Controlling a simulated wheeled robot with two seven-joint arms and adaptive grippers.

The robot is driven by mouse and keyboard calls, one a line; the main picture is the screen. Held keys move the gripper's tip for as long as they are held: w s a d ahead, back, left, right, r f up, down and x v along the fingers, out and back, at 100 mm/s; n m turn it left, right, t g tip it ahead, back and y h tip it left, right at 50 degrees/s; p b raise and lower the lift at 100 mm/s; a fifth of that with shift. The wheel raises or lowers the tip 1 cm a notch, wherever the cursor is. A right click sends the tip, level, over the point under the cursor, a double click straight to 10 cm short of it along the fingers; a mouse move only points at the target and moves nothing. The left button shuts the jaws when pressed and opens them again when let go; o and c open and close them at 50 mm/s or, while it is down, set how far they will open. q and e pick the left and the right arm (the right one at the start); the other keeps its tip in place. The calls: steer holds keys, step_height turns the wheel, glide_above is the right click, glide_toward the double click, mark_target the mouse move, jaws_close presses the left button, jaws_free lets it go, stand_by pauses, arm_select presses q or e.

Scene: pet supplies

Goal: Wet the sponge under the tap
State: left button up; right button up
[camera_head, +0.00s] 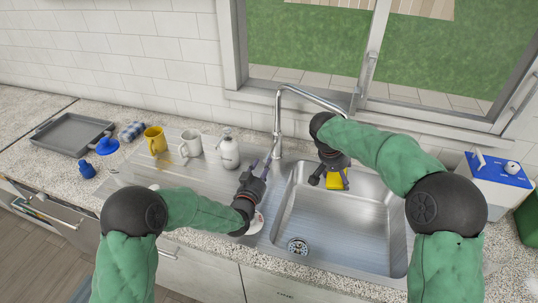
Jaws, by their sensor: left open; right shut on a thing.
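The yellow sponge (335,181) is in my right gripper (334,172), which is shut on it above the back of the sink's basin, under the tap's spout end. The gripper partly hides the sponge. The chrome tap (278,112) rises behind the sink (330,240), and its spout reaches right toward my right wrist. The spout's tip is hidden by my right arm. No water stream shows. My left gripper (262,165) is open beside the tap's base, at the left rim of the basin. I cannot tell whether it touches the tap.
A white soap dispenser (228,152), a white mug (190,143) and a yellow mug (155,140) stand left of the tap. A grey tray (70,132) lies far left. A white and blue box (495,185) stands on the right counter. The basin's floor is clear around the drain (297,246).

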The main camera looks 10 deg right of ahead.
mark_target(269, 152)
arm_select(q)
steer(key=x, duration=0.7)
jaws_close()
